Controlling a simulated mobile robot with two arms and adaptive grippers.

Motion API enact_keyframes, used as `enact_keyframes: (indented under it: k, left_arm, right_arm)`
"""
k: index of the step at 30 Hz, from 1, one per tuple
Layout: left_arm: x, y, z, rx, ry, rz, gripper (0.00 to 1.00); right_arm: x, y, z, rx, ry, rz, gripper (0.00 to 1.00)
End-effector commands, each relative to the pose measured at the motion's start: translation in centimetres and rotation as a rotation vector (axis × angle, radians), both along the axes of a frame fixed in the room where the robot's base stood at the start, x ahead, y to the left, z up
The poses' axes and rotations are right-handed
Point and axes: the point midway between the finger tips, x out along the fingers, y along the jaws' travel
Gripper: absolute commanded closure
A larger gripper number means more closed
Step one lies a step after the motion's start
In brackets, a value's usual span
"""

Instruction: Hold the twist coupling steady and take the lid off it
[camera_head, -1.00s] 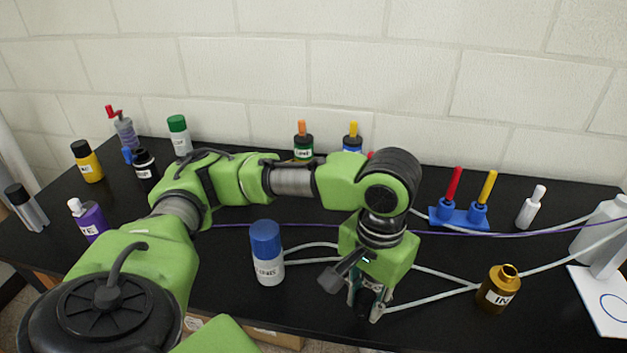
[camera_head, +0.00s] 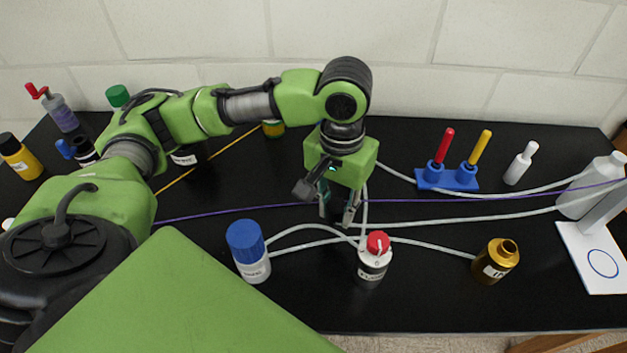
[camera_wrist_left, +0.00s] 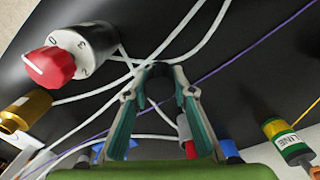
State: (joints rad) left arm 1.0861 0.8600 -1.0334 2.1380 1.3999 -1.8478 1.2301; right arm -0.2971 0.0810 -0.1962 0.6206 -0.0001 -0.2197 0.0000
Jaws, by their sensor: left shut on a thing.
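A bottle-like piece with a red knob (camera_head: 373,258), white collar and dark body stands upright on the black table, right of middle. It also shows in the left wrist view (camera_wrist_left: 82,47), with figures around the knob. It seems to be the twist coupling, but I cannot be sure. My left gripper (camera_head: 338,214) is just behind and left of it, apart from it. It also shows in the left wrist view (camera_wrist_left: 158,90). It is shut on a small dark thing (camera_wrist_left: 158,84); I cannot tell whether that is the lid. My right gripper is out of view.
A blue-capped bottle (camera_head: 248,250) stands left of the gripper and a brass jar (camera_head: 496,261) stands right. Pale tubes (camera_head: 430,243) and a purple cord (camera_head: 430,201) cross the table. Red and yellow handles rise from a blue stand (camera_head: 447,181) behind. The front right table is clear.

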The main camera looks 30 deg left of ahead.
Motion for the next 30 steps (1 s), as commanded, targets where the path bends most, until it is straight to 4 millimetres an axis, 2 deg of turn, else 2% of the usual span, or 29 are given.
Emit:
enact_keyframes:
  k: [1,7,12,15,19,23,30]
  left_arm:
    - [0.5,0.1,0.8,-0.002,0.000,0.010,1.00]
    - [2.7,0.6,2.0,-0.003,-0.002,0.057,1.00]
    - [5.0,1.6,3.4,0.002,-0.002,0.112,1.00]
    - [6.3,2.2,3.8,0.007,-0.001,0.143,1.00]
    - [7.3,2.9,3.9,0.015,0.000,0.168,1.00]
    - [7.6,3.2,3.1,0.021,0.003,0.180,1.00]
    - [7.6,3.3,-1.3,0.022,0.003,0.181,1.00]
  right_arm:
    - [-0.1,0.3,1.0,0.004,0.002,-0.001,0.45]
    - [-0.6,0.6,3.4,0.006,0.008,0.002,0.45]
    - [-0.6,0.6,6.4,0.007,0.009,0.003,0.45]
    - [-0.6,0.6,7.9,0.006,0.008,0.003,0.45]
    - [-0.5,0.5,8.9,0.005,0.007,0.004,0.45]
    - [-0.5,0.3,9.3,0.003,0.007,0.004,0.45]
    - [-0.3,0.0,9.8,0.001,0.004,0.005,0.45]
